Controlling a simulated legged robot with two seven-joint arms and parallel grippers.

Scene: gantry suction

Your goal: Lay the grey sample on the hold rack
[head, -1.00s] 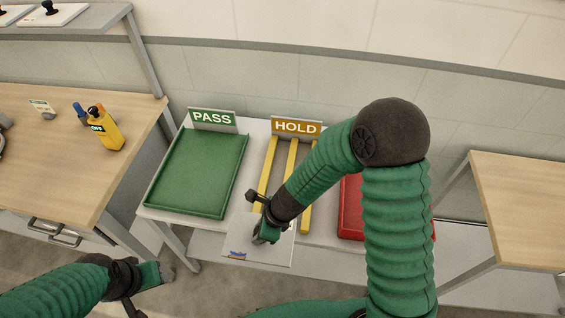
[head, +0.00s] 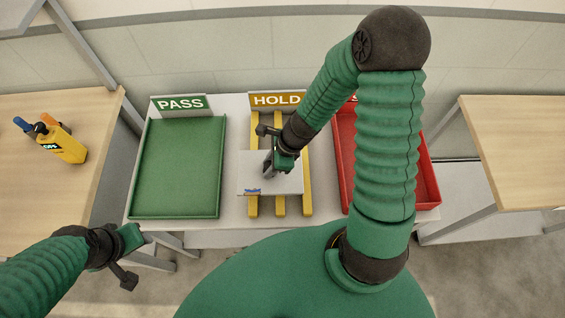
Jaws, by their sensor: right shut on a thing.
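The hold rack (head: 279,205) is a set of yellow bars on the white table, behind it a brown HOLD sign (head: 276,99). The grey sample (head: 285,186) is a flat light-grey sheet with a small blue and brown mark at its front left corner. My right gripper (head: 268,170) is shut on the sample, which is over the front half of the yellow bars. I cannot tell whether the sample touches the bars. My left gripper (head: 135,238) is low at the left, away from the table; its fingers are too unclear to read.
A green PASS tray (head: 178,170) stands left of the rack and a red tray (head: 425,188) stands right of it, partly behind my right arm. Another wooden table (head: 520,150) is at the right.

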